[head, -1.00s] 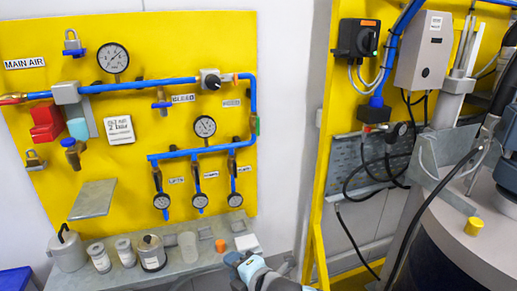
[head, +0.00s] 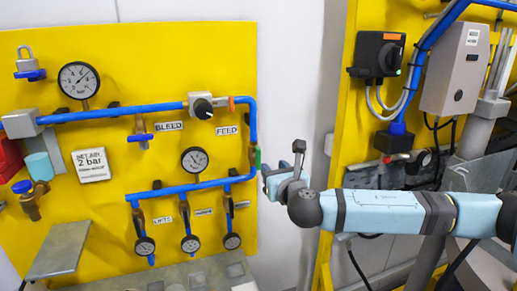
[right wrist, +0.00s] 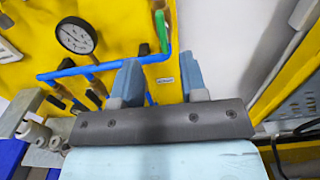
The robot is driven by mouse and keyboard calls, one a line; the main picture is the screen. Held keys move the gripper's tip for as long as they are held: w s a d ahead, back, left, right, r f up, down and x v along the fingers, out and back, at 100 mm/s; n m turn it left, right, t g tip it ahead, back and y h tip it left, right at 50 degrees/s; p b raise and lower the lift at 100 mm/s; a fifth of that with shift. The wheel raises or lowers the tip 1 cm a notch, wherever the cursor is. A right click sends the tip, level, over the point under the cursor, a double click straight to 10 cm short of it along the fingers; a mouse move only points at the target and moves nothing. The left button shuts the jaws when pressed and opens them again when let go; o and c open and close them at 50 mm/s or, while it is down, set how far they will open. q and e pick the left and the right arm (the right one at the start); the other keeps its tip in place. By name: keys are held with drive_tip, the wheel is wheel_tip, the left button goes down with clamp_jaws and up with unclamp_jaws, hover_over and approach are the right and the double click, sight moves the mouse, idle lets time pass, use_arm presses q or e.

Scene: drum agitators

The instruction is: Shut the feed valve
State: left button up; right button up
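The feed valve is on the right vertical run of the blue pipe, beside the label FEED (head: 226,130). Its green handle (head: 257,157) lies along the pipe, upright. The handle also shows at the top of the right wrist view (right wrist: 161,32). My right gripper (head: 272,178) is just right of and slightly below the handle, apart from it as far as I can tell. In the right wrist view its two blue-grey fingers (right wrist: 163,78) stand apart with nothing between them, and the handle is beyond their tips. My left gripper is not in view.
The yellow panel carries gauges (head: 78,80), a round black knob (head: 203,107), a bleed valve (head: 140,137) and a sloping grey shelf (head: 58,250). A yellow frame with a black switch box (head: 379,54) stands right. Bare wall lies between them.

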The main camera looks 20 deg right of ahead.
sight(259, 151)
drive_tip(key=w+p, duration=0.1)
drive_tip(key=w, duration=0.6)
drive_tip(key=w+p, duration=0.1)
drive_tip(key=w, duration=0.3)
drive_tip(key=shift+w+a+p, duration=0.1)
drive_tip(key=shift+a+p, duration=0.15)
drive_tip(key=shift+p, duration=0.05)
drive_tip(key=shift+w, duration=0.55)
clamp_jaws()
